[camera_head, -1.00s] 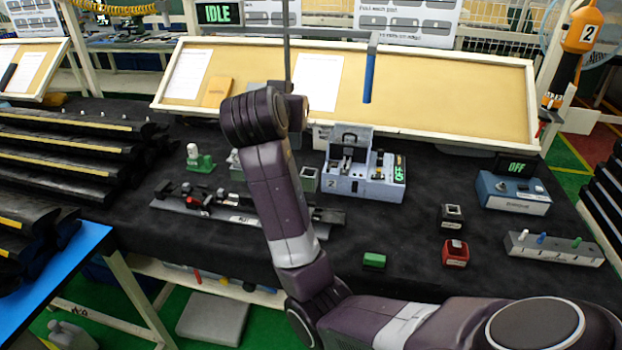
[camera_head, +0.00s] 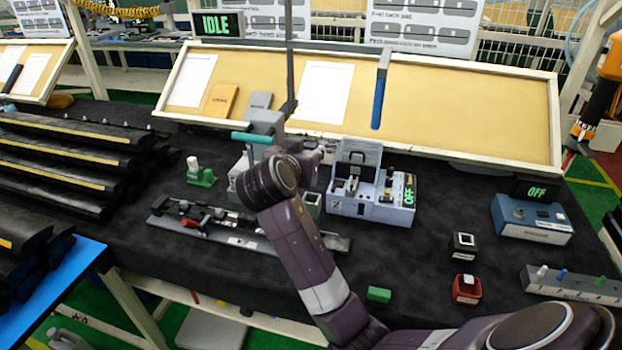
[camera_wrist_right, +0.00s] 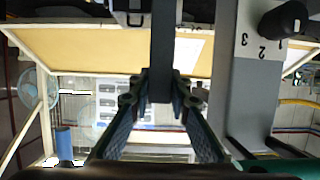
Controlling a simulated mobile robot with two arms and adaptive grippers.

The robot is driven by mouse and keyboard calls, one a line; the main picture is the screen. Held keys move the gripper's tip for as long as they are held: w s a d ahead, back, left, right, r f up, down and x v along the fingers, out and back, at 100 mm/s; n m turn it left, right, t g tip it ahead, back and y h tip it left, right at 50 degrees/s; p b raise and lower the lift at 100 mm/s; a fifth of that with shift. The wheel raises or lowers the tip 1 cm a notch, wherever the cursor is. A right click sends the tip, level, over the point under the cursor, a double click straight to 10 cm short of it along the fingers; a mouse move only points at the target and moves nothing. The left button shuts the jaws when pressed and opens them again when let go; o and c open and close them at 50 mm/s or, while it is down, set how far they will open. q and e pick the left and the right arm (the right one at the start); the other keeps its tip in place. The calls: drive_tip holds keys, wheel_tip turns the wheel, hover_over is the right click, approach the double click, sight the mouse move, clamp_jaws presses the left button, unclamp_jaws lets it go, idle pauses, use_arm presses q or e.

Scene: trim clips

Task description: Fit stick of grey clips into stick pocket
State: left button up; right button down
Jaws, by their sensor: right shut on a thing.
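My right gripper (camera_wrist_right: 160,90) is shut on a dark grey bar, which looks like the stick of grey clips (camera_wrist_right: 162,45). The stick stands upright between the fingertips and runs up out of the wrist view. In the head view my right arm hides most of the gripper. It is beside a grey bench press (camera_head: 265,122) with a teal handle. What looks like that press, marked 1, 2 and 3, is right of the stick in the wrist view (camera_wrist_right: 250,75). I cannot make out the stick pocket. My left gripper is not in view.
A blue-grey tester (camera_head: 370,190) stands just right of my gripper. A long clamp rail (camera_head: 240,228) lies in front of the press. A green block (camera_head: 379,294), a red block (camera_head: 466,288) and a peg rack (camera_head: 575,284) are on the right.

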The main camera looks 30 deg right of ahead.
drive_tip(key=f, duration=0.4)
drive_tip(key=shift+w+d+f+p, duration=0.15)
drive_tip(key=shift+d+f+p, duration=0.1)
drive_tip(key=shift+f+p, duration=0.1)
drive_tip(key=shift+f, duration=0.15)
wheel_tip(320, 180, down, 3)
drive_tip(key=shift+a+f+p, duration=0.1)
drive_tip(key=shift+f+p, duration=0.1)
drive_tip(key=shift+p, duration=0.3)
drive_tip(key=shift+f, duration=0.4)
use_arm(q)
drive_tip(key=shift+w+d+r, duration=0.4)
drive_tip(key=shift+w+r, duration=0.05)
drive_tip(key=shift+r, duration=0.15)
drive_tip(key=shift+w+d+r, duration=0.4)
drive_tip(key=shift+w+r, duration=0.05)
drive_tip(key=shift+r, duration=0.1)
use_arm(e)
drive_tip(key=c, duration=2.2)
unclamp_jaws()
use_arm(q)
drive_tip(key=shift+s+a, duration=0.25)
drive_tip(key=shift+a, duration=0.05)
use_arm(e)
drive_tip(key=o, duration=0.4)
